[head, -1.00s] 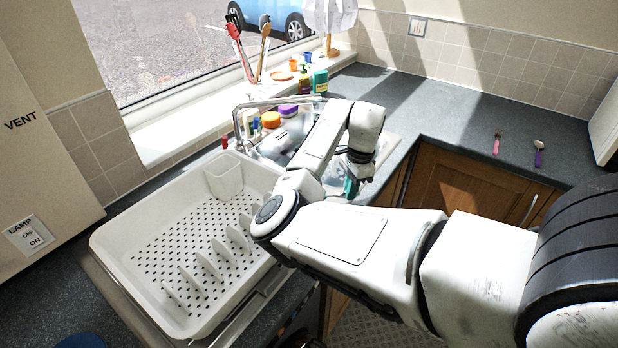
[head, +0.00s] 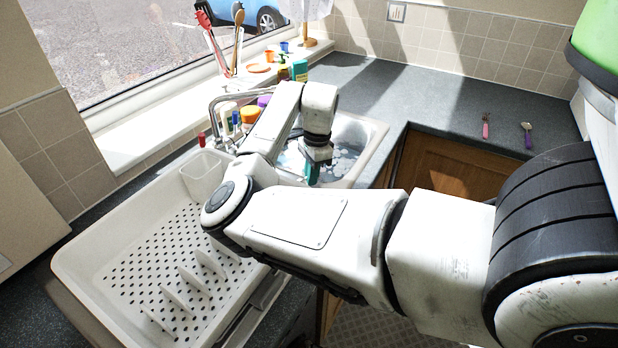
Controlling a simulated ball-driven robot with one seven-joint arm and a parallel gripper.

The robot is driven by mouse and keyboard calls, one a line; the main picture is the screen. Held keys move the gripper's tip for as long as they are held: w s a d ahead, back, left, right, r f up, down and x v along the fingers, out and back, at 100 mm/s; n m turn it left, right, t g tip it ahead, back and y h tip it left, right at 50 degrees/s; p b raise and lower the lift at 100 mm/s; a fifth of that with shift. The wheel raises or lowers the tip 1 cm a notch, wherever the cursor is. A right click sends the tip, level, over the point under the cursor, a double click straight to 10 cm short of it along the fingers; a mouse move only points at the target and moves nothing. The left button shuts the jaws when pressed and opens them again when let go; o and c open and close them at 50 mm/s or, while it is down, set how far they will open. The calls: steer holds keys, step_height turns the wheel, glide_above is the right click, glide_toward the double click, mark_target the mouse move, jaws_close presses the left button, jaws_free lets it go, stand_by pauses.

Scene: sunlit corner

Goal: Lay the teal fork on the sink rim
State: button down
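The sink (head: 375,128) has a pale rim and a basin with water and suds, partly hidden behind my arm. My gripper (head: 315,160) points down over the front part of the sink. A teal piece, the teal fork (head: 312,174), shows upright beneath the gripper and appears held between its fingers. The fingers are small and dark, and the fork's other end is hidden. I cannot tell whether the fork touches the rim or hangs above it.
A white dish rack (head: 90,255) stands left of the sink. The tap (head: 213,112) and several bottles are behind it. A pink-handled fork (head: 486,128) and a purple-handled spoon (head: 528,137) lie on the right worktop (head: 430,100), which is otherwise largely clear.

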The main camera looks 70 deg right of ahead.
steer(key=shift+w+f, duration=0.1)
steer(key=shift+f, duration=0.1)
steer(key=shift+f, duration=0.3)
steer(key=c, duration=1.3)
jaws_free()
steer(key=shift+f, duration=0.3)
steer(key=shift+s+a, duration=0.1)
steer(key=shift+s, duration=0.1)
steer(key=r, duration=0.8)
steer(key=d+r, duration=0.1)
steer(key=r, duration=0.4)
steer(key=shift+s+d+r+b, duration=0.1)
steer(key=shift+s+b, duration=0.2)
steer(key=shift+b, duration=0.1)
